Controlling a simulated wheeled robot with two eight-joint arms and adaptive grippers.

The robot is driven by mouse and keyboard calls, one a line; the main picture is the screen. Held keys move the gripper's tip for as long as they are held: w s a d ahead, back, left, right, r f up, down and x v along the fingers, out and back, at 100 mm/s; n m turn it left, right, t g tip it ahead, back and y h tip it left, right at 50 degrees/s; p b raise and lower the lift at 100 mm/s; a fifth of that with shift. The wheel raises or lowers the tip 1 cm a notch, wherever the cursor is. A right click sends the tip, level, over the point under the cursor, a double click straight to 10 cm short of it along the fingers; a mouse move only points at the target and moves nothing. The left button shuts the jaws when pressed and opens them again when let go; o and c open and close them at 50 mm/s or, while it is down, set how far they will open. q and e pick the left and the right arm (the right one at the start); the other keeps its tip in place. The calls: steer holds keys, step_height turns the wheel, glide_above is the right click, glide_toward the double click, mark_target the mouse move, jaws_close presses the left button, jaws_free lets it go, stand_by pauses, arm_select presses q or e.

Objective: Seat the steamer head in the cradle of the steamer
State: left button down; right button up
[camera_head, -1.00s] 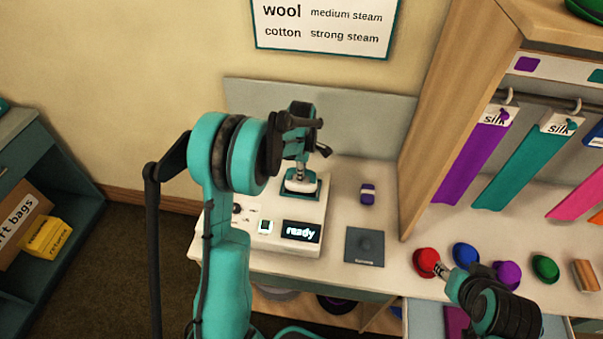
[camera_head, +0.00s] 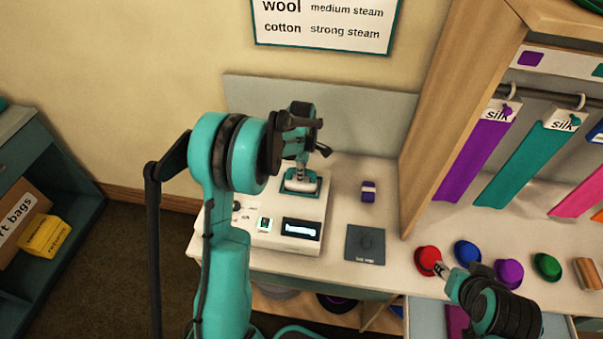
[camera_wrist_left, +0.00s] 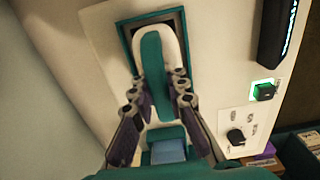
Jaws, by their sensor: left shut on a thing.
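The steamer head (camera_wrist_left: 152,60) is white with a teal strip along it. In the left wrist view it lies in the teal-edged dark cradle (camera_wrist_left: 126,36) on the white steamer (camera_wrist_left: 215,50). In the head view the white head (camera_head: 300,184) shows low in the cradle, under my left gripper (camera_head: 301,171). My left gripper (camera_wrist_left: 155,85) is shut on the head, one finger on each side. Whether the head rests fully on the cradle floor is hidden. My right gripper (camera_head: 441,267) is beside the red hat (camera_head: 428,261); its finger gap is too small to judge.
The steamer has a lit display (camera_head: 301,229), a green-lit switch (camera_wrist_left: 263,91) and a dark knob (camera_wrist_left: 235,137). A grey pad (camera_head: 365,243) and a purple-and-white spool-like item (camera_head: 368,191) stand to its right. A grey panel (camera_head: 370,125) rises behind. Several hats line the right counter.

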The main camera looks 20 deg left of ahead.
arm_select(q)
steer(key=c, duration=1.4)
jaws_free()
step_height(320, 180, up, 12)
steer(key=shift+r, duration=0.1)
